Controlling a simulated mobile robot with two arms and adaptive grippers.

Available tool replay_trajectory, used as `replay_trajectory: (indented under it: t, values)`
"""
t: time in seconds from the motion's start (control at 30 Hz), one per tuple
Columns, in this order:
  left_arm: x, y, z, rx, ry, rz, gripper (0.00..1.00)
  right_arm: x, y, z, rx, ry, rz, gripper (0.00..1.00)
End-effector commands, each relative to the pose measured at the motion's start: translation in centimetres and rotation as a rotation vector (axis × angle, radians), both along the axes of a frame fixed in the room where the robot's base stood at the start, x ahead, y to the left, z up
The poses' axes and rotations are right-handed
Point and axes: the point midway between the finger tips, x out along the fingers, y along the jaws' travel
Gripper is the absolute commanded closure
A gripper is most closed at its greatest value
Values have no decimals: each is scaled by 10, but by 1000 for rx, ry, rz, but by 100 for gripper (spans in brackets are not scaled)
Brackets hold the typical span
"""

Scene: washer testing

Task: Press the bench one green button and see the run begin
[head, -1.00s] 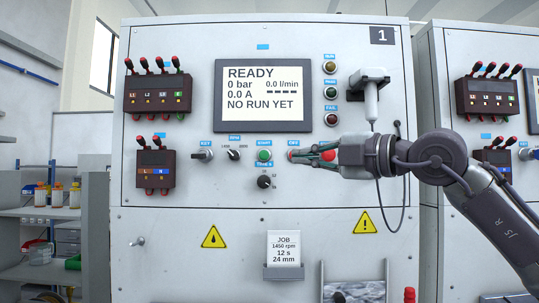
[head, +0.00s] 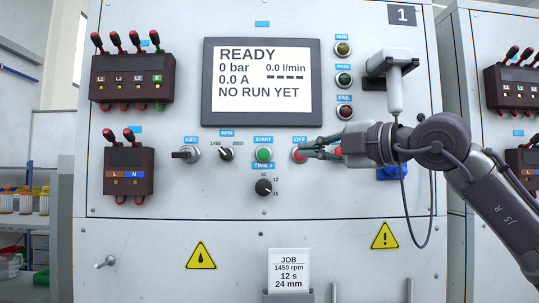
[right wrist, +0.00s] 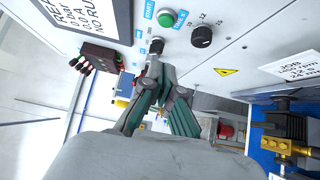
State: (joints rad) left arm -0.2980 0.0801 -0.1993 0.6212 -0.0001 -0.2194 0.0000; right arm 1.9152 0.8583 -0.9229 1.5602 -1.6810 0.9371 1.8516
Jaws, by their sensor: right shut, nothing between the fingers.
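The green START button (head: 263,154) sits on the front panel of bench 1 (head: 330,215), left of the red OFF button (head: 299,155). It also shows at the top of the right wrist view (right wrist: 166,18). My right gripper (head: 308,150) is shut and empty, its fingertips over or just beside the OFF button, to the right of START. I cannot tell whether they touch the panel. The display (head: 262,80) reads READY, 0 bar, 0.0 l/min and 0.0 A. My left gripper is out of view.
A KEY switch (head: 186,153) and an RPM knob (head: 226,154) lie left of START, and the TIME knob (head: 263,187) below it. A white handheld device with a cable (head: 394,90) hangs above my right wrist. Terminal blocks (head: 132,77) protrude at left.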

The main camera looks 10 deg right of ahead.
Motion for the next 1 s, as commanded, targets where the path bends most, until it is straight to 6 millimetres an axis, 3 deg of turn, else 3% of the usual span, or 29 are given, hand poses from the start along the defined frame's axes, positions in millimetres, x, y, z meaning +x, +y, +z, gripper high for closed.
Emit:
replay_trajectory:
  t: [0.27, 0.7, 1.0]
  values:
    - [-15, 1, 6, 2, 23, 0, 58, 10, 7, 2, -1, 3, 0, 100]
    - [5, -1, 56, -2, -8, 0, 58, 84, 57, 5, -1, 4, 2, 100]
    - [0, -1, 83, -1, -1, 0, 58, 119, 48, 3, 1, 2, 0, 100]
